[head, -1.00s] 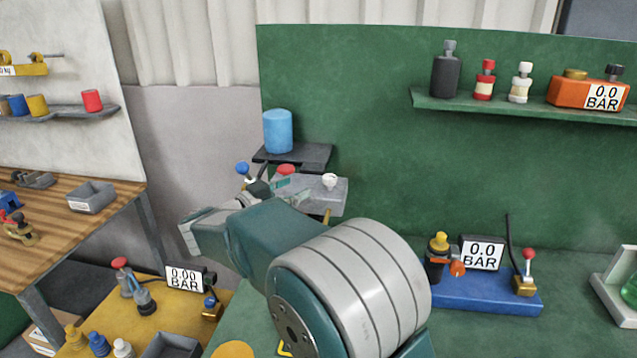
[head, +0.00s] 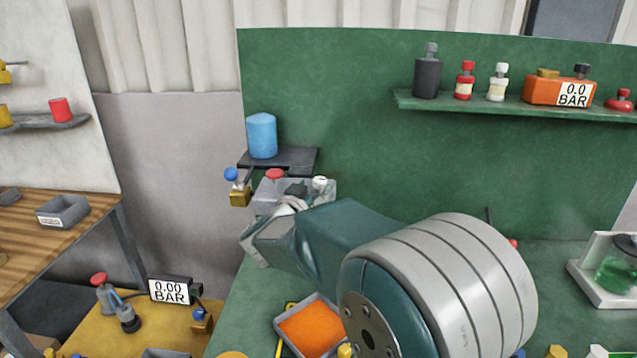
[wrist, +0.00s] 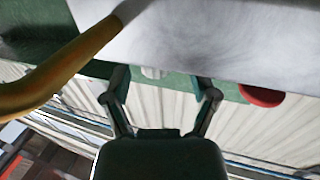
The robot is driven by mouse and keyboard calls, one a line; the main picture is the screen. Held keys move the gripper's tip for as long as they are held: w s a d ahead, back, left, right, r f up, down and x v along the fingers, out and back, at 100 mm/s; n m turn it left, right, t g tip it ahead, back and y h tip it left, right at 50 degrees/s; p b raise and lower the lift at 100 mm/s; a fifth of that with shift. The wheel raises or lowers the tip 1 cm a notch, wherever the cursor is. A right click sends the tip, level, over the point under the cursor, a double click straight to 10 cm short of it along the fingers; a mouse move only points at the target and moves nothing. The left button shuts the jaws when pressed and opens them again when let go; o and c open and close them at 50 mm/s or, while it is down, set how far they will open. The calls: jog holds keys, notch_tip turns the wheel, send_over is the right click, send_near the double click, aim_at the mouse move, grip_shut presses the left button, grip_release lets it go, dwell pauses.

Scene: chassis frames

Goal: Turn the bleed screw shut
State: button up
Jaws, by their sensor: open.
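The grey block (head: 290,186) hangs under the dark shelf at the back left of the green panel. It carries a red cap (head: 275,174) and a small white knob (head: 320,183), which looks like the bleed screw. My gripper (head: 297,190) is in front of this block, and my arm hides part of it. In the wrist view my gripper (wrist: 160,82) is open, its two dark fingers apart. A small pale piece (wrist: 152,72), probably the white knob, shows between the fingertips; contact cannot be told. The red cap (wrist: 262,94) is to the right.
A brass pipe (wrist: 55,70) crosses the wrist view at left, close to the fingers. A blue-knobbed brass valve (head: 239,190) is left of the block, and a blue cylinder (head: 262,136) stands on the shelf (head: 292,160) above. An orange-filled tray (head: 312,328) lies below.

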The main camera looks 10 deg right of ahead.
jog(key=shift+x, duration=0.9)
jog(key=shift+w+d, duration=0.25)
jog(key=shift+d, duration=0.3)
jog(key=shift+a, duration=0.25)
grip_shut()
jog(key=shift+m+g+h, duration=1.3)
jog(key=shift+g+h, duration=0.1)
jog(key=shift+h, duration=0.1)
jog(key=shift+m+g+h, duration=1.3)
jog(key=shift+m+g, duration=0.1)
jog(key=shift+g, duration=0.6)
